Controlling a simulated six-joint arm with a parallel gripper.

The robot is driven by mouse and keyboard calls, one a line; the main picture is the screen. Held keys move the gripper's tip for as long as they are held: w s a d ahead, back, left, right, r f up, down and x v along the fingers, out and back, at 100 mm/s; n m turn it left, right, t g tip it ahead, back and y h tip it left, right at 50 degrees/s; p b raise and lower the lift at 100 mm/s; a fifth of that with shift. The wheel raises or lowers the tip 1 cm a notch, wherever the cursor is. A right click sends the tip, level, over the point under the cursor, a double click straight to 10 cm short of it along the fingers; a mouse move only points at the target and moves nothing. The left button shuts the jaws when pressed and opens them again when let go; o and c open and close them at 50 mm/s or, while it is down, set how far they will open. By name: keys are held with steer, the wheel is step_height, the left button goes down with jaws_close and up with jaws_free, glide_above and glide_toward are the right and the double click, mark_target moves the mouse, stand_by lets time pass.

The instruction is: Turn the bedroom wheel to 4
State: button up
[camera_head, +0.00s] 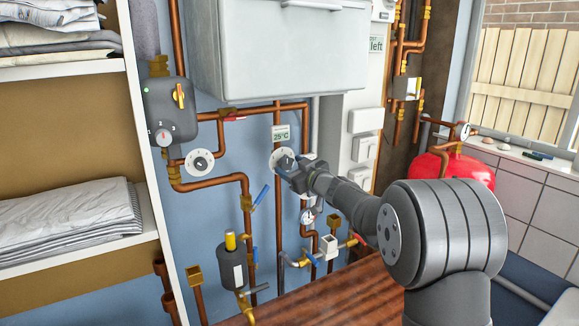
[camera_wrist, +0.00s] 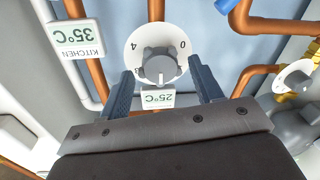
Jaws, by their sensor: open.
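A white round dial with a grey knob (camera_wrist: 158,64) lies between the fingertips of my gripper (camera_wrist: 163,74) in the wrist view. The figures 4 and 0 show on its rim, upside down. A pale mark on the knob appears to point to the lower side of the picture; the figure there is unclear. A 25°C card (camera_wrist: 158,99) sits below it; its room name is hidden, so I cannot confirm it is the bedroom wheel. The fingers are open, one on each side, with no clear contact. In the head view my gripper (camera_head: 287,163) partly covers this dial (camera_head: 276,158).
Another dial (camera_head: 200,162) is on the pipes to the left. A KITCHEN 35°C card (camera_wrist: 78,40) shows in the wrist view. Copper pipes, valves with blue levers and a grey pump box (camera_head: 170,112) crowd the wall. A white cabinet (camera_head: 290,50) hangs above.

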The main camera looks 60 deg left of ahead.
steer(key=shift+s+a, duration=0.1)
steer(key=shift+a, duration=0.5)
steer(key=c, duration=0.9)
steer(key=shift+c, duration=0.2)
